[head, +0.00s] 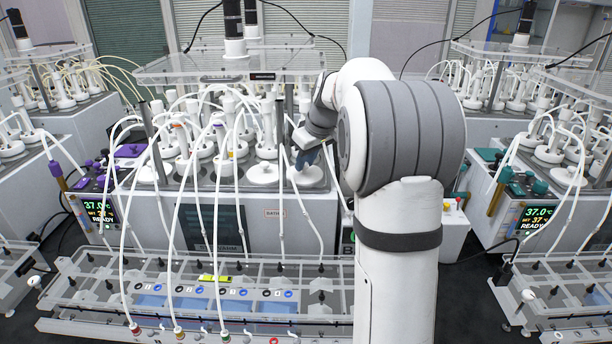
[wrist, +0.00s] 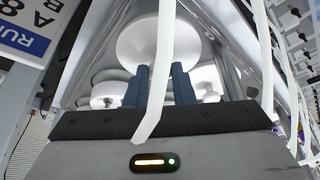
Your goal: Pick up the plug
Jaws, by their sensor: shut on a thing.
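My gripper (head: 306,158) reaches down among the glassware at the right side of the middle reactor bath. In the wrist view its two dark blue fingers (wrist: 160,82) stand close together, just below and in front of a large white round-topped piece, which I take to be the plug (wrist: 135,45). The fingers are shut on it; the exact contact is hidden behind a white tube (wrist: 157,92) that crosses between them. In the head view a white disc (head: 312,178) lies right under the fingers; I cannot tell whether the plug is clear of the bath.
Another white disc (head: 262,174) lies left of my gripper on the bath lid. Many white tubes (head: 232,180) hang down the front to a clear rack (head: 90,290). A clear shelf (head: 225,64) stands above. More reactors stand left and right.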

